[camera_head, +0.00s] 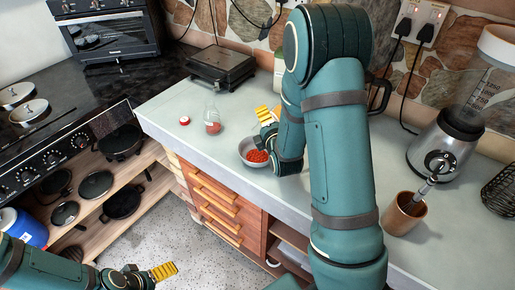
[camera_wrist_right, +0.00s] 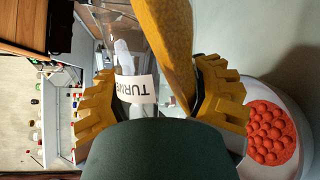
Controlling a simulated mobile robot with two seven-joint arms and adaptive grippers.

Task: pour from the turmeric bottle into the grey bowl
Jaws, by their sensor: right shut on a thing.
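My right gripper (camera_head: 266,113) is beside the grey bowl (camera_head: 244,144) on the counter. It is shut on the turmeric bottle (camera_wrist_right: 135,88), a clear bottle whose white label reads upside down in the right wrist view. A grainy mustard-yellow mass, seemingly its contents, shows beside the label. The bottle looks tilted; its mouth is not clear, and in the head view my arm and gripper hide it. The bowl holds many orange-red balls (camera_wrist_right: 270,130). My left gripper (camera_head: 165,271) is at the lower left, away from the counter; whether its fingers are apart is unclear.
A clear flask with red contents (camera_head: 212,120) and a small red-and-white cap (camera_head: 184,120) stand left of the bowl. A black grill (camera_head: 222,68) is behind. A brown cup (camera_head: 404,214) and a blender (camera_head: 446,142) stand at right. Counter front left of the bowl is clear.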

